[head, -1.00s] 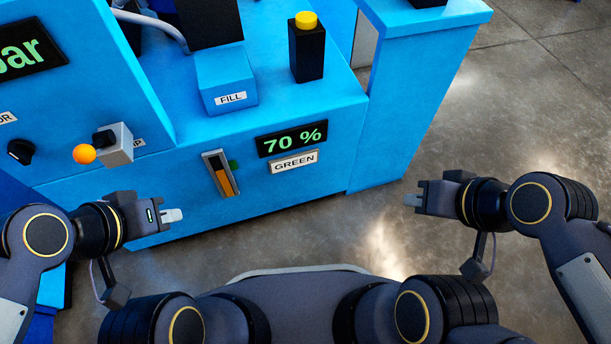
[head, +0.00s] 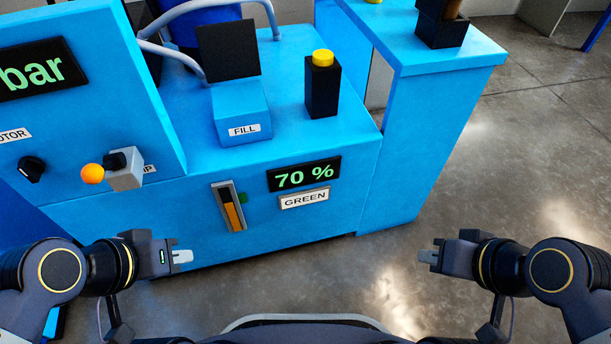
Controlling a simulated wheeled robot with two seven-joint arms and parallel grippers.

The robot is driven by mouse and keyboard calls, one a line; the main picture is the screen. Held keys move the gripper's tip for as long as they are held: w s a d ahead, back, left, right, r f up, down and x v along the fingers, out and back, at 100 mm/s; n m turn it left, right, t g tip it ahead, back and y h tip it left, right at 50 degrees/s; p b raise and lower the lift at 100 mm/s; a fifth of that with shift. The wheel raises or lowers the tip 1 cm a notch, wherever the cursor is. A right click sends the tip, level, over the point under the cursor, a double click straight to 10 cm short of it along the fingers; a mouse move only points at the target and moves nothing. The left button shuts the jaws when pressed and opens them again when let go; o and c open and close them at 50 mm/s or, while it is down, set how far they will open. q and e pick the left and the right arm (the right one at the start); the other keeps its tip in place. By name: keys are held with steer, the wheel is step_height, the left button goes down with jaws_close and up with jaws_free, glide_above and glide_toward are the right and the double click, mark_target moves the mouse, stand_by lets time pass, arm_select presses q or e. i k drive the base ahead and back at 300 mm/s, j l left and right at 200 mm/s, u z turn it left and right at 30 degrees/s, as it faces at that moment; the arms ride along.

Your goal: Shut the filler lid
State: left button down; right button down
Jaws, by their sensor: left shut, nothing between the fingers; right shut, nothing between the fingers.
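The filler is a blue box (head: 240,107) with a white FILL label, on top of the blue machine. Its black lid (head: 229,50) stands upright at the back of the box, so it is open. My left gripper (head: 186,257) is shut and empty, in front of the machine's lower front and well below the filler. My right gripper (head: 425,257) is shut and empty over the floor, to the right of the machine's front. Neither gripper touches the lid.
A black post with a yellow button (head: 322,85) stands right of the filler. Grey hoses (head: 172,55) run behind the lid. A display (head: 304,174) reads 70 %. A level gauge (head: 230,207) sits left of it.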

mark_target(228, 51)
steer(key=i+l, duration=0.75)
